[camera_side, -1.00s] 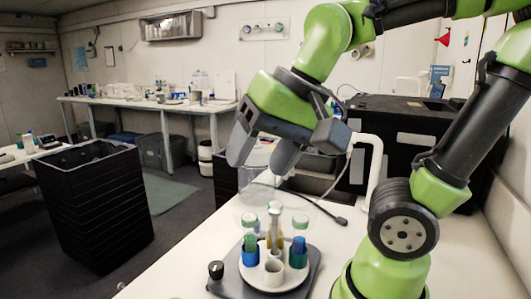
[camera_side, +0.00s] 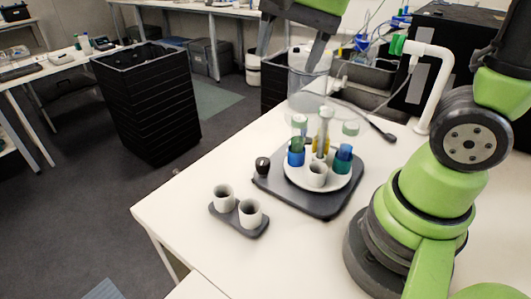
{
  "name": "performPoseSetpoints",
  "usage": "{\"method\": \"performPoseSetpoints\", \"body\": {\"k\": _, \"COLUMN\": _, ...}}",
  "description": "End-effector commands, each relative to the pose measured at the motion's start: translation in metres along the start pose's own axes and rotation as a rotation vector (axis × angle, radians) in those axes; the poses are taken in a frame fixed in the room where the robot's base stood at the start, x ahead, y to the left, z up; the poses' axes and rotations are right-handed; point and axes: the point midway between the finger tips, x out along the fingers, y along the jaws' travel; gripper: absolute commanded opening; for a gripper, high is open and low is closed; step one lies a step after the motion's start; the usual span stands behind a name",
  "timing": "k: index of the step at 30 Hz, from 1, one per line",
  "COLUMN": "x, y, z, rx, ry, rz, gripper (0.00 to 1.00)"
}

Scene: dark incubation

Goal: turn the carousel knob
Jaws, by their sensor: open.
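The carousel (camera_side: 338,181) is a white round plate on a dark grey base (camera_side: 325,206) on the white table. It carries blue and green tubes, a white cup and a pale upright post (camera_side: 323,130) in its middle. A small black knob (camera_side: 262,165) stands on the base's left corner. My gripper (camera_side: 291,47) is at the top of the view, open and empty, pointing down. It is above and behind the carousel in the picture, apart from the knob. Its upper part is cut off by the frame edge.
A dark holder with two white cups (camera_side: 239,220) stands left of the base. A clear container (camera_side: 307,88) stands behind the carousel, with a black cable (camera_side: 368,122) nearby. A white bent pipe (camera_side: 436,88) is at right. The table front is clear.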

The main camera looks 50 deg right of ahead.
Motion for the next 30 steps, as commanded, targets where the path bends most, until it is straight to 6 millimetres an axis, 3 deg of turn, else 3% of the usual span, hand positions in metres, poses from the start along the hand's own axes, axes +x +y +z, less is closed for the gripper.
{"method": "performPoseSetpoints", "body": {"k": 7, "x": 0.070, "y": -0.038, "z": -0.028, "rx": 0.567, "ry": 0.072, "rz": 0.285, "gripper": 0.60}}
{"method": "performPoseSetpoints", "body": {"k": 15, "x": 0.156, "y": -0.047, "z": -0.044, "rx": 1.094, "ry": 0.322, "rz": 0.480, "gripper": 0.60}}
{"method": "performPoseSetpoints", "body": {"k": 21, "x": 0.187, "y": -0.043, "z": -0.047, "rx": 1.272, "ry": 0.444, "rz": 0.515, "gripper": 0.60}}
{"method": "performPoseSetpoints", "body": {"k": 30, "x": 0.218, "y": -0.021, "z": -0.049, "rx": 1.294, "ry": 0.463, "rz": 0.524, "gripper": 0.60}}
